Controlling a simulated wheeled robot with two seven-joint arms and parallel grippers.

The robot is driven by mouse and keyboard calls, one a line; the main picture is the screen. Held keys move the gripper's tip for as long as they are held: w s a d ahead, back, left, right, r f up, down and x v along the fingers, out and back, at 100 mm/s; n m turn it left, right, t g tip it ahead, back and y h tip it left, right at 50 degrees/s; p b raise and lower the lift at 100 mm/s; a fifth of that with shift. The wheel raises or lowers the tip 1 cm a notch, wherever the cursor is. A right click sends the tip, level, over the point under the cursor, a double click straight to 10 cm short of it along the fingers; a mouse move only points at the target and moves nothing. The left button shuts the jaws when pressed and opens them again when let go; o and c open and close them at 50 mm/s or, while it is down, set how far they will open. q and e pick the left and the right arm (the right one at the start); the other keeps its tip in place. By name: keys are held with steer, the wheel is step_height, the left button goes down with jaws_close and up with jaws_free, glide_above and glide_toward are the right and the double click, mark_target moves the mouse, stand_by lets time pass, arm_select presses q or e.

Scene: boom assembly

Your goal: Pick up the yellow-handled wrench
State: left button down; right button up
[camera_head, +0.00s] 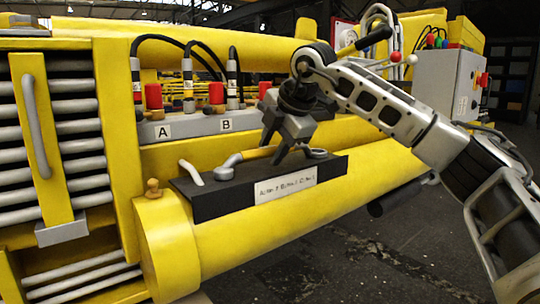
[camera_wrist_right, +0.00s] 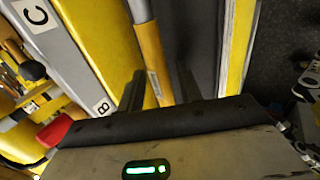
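The yellow-handled wrench (camera_head: 257,153) lies on a dark tray (camera_head: 225,200) that sits on top of a yellow beam. Its grey end (camera_head: 228,165) points to the left, and a grey ring shows to the right of my fingers. My right gripper (camera_head: 274,150) is over the wrench, pointing down, and hides part of it. In the right wrist view, the yellow handle (camera_wrist_right: 149,50) runs between the two dark, spread fingers (camera_wrist_right: 160,88), with a gap visible on the right side. Whether the fingers touch it is unclear. My left gripper is out of view.
A grey ledge marked A and B (camera_head: 190,128) with red caps and black hoses stands behind the tray. A pale bent piece (camera_head: 192,173) is at the tray's left end. A grey control box (camera_head: 462,85) is at the right. Dark floor lies in front.

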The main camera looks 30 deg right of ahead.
mark_target(272, 149)
jaws_close()
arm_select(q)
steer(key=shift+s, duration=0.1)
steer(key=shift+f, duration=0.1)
arm_select(e)
steer(key=shift+r, duration=0.1)
steer(key=shift+r, duration=0.4)
step_height(272, 149, up, 2)
steer(key=shift+r, duration=0.2)
arm_select(q)
steer(key=b, duration=0.1)
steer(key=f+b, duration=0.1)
steer(key=b, duration=0.1)
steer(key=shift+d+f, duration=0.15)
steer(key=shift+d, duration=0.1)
arm_select(e)
steer(key=s+a+r, duration=0.8)
steer(key=s+r, duration=0.1)
steer(key=s, duration=0.2)
steer(key=shift+s+r, duration=0.2)
steer(key=shift+r, duration=0.15)
steer(key=shift+a, duration=0.1)
